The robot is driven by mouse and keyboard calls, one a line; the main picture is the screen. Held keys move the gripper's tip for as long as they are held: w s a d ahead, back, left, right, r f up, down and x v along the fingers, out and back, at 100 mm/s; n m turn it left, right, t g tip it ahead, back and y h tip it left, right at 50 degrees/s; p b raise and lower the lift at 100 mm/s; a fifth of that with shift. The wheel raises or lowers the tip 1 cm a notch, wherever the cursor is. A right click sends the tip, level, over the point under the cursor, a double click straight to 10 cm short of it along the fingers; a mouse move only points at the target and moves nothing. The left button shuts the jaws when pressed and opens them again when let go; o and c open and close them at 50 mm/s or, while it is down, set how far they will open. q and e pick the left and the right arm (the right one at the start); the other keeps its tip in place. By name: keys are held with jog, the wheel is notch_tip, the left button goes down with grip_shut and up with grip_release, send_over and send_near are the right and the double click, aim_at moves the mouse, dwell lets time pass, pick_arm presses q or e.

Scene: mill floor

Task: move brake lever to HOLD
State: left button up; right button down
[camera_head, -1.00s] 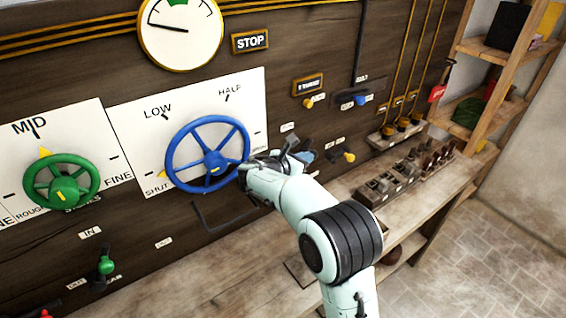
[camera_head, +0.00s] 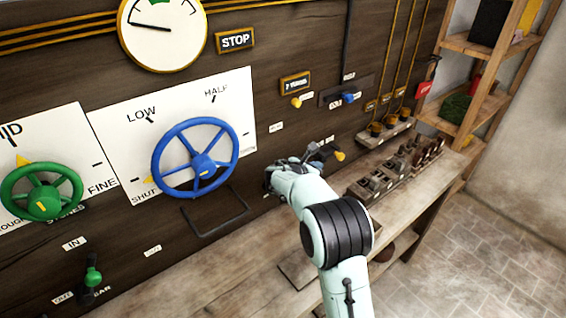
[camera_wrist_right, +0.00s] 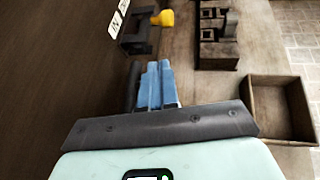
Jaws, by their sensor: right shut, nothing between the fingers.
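A blue-knobbed lever (camera_head: 348,98) sits in a dark slotted plate on the panel. A small label above it seems to read HOLD; I cannot confirm that this is the brake lever. My right gripper (camera_head: 322,151) is low in front of the panel, below and left of that lever. Beside its fingertips is a yellow-knobbed lever (camera_head: 339,155). In the right wrist view, my blue fingers (camera_wrist_right: 156,84) are shut and empty, and the yellow knob (camera_wrist_right: 163,18) is just beyond their tips. Whether they touch that lever's mount is unclear. My left gripper is out of view.
A blue handwheel (camera_head: 194,158) and a green handwheel (camera_head: 41,193) stand out from the panel on the left. Several small blocks line the bench (camera_head: 240,285), right of my arm. A wooden shelf (camera_head: 485,50) stands at the right.

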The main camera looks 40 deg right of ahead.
jog(key=shift+d+f, duration=0.2)
jog(key=shift+f, duration=0.55)
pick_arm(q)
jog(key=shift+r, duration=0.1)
pick_arm(e)
jog(key=shift+r, duration=0.1)
